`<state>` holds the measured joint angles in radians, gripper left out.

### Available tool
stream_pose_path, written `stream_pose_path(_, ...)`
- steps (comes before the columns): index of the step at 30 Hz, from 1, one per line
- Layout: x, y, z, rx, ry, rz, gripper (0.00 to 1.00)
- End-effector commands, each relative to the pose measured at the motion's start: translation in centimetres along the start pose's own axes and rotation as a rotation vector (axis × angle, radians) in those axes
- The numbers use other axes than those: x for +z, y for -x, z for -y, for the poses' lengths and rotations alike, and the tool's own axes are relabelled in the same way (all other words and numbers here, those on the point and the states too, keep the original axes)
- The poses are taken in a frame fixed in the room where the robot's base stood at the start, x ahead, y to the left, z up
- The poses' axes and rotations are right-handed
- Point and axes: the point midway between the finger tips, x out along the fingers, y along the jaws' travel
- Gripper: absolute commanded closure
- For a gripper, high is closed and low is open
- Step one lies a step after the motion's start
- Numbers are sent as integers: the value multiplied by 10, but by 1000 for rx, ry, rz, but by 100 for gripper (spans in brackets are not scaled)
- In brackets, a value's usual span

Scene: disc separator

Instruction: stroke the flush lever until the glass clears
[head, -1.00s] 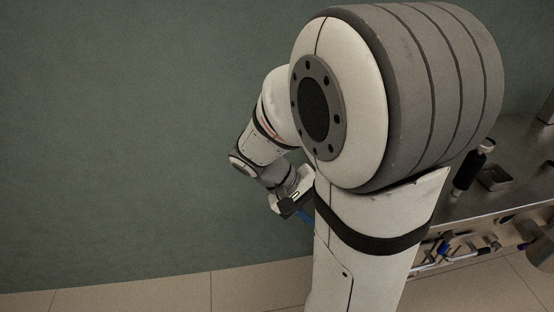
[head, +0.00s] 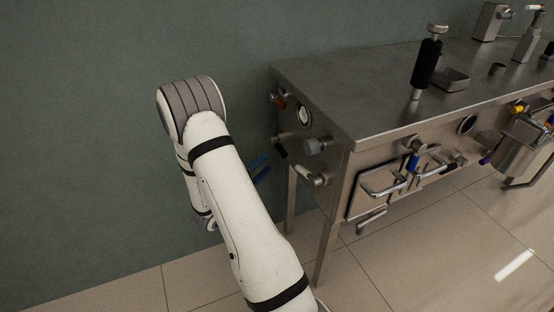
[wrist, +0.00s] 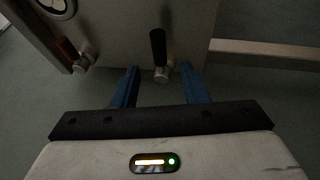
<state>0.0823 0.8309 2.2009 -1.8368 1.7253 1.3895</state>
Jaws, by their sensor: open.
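My gripper (wrist: 160,80) is open and empty. Its two blue fingers point at the end panel of a steel bench. A lever with a black handle (wrist: 158,46) and a silver pivot shows in the gap between the fingers, near their tips; I cannot tell whether they touch it. In the head view the blue fingers (head: 266,164) show partly past my arm, left of the lever's black handle (head: 281,152). A round glass with a pale rim (head: 304,115) sits higher on that panel. It is cut off at the top left of the wrist view (wrist: 58,6); its clearness is hard to judge.
An orange-handled valve (head: 280,102) sits beside the glass. A grey knob (head: 316,146) and a lower silver fitting (head: 319,180) stick out of the panel near the bench corner. The bench top (head: 360,90) carries a black-handled post (head: 427,64). The wall is close behind my arm.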

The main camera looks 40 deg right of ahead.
Motion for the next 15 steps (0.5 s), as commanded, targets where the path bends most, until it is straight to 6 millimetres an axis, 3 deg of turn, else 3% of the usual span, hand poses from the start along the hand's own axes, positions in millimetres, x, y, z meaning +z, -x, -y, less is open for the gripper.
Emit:
stream_pose_path(9, 1, -50, 1, -1, 0, 5, 59)
stream_pose_path(15, 1, -62, -1, 0, 2, 3, 59)
